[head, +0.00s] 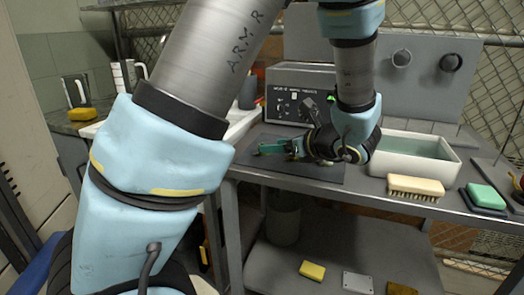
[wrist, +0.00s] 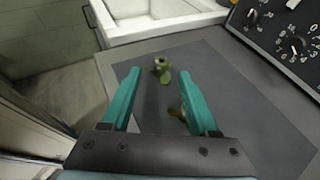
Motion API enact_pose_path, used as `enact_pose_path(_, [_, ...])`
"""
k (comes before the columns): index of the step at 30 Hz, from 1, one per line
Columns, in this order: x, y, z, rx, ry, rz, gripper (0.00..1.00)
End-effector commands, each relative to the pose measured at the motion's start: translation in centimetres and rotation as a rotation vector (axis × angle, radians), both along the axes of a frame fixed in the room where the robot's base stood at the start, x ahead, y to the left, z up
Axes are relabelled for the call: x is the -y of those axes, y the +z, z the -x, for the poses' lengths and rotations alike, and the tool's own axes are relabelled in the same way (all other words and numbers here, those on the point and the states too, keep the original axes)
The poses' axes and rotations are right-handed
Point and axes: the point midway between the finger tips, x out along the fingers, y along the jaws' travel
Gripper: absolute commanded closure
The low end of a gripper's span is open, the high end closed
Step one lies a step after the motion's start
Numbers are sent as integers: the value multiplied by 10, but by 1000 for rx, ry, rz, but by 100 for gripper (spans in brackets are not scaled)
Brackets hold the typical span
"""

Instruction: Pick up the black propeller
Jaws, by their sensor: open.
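I cannot make out a black propeller for certain in either view. My gripper (head: 275,148) is low over the dark mat on the bench, its teal fingers pointing left. In the wrist view my gripper (wrist: 160,76) is open, with nothing held. A small olive-green part (wrist: 161,70) with a round top stands on the mat between and just beyond the fingertips. A brownish-olive piece (wrist: 178,113) lies beside the right finger, which partly hides it. My wrist hides part of the mat in the head view.
The dark mat (wrist: 225,105) lies before a control box with knobs (head: 292,100). A white basin (wrist: 150,18) is beyond the mat. A water tank (head: 415,150), brush (head: 415,186) and green sponge (head: 486,195) stand at right. The mat's left part is mostly clear.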

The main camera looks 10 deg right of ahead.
Motion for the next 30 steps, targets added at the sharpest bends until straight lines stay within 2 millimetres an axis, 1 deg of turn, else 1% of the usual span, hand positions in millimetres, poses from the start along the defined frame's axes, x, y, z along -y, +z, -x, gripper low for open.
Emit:
enact_pose_path(9, [-19, -13, -36, 0, 4, -1, 40])
enact_pose_path(13, [-22, -17, -42, 0, 2, 0, 40])
enact_pose_path(19, [-23, -17, -42, 0, 1, 0, 40])
enact_pose_path(20, [-23, -17, -42, 0, 1, 0, 42])
enact_pose_path(30, [-23, -17, -42, 0, 1, 0, 80])
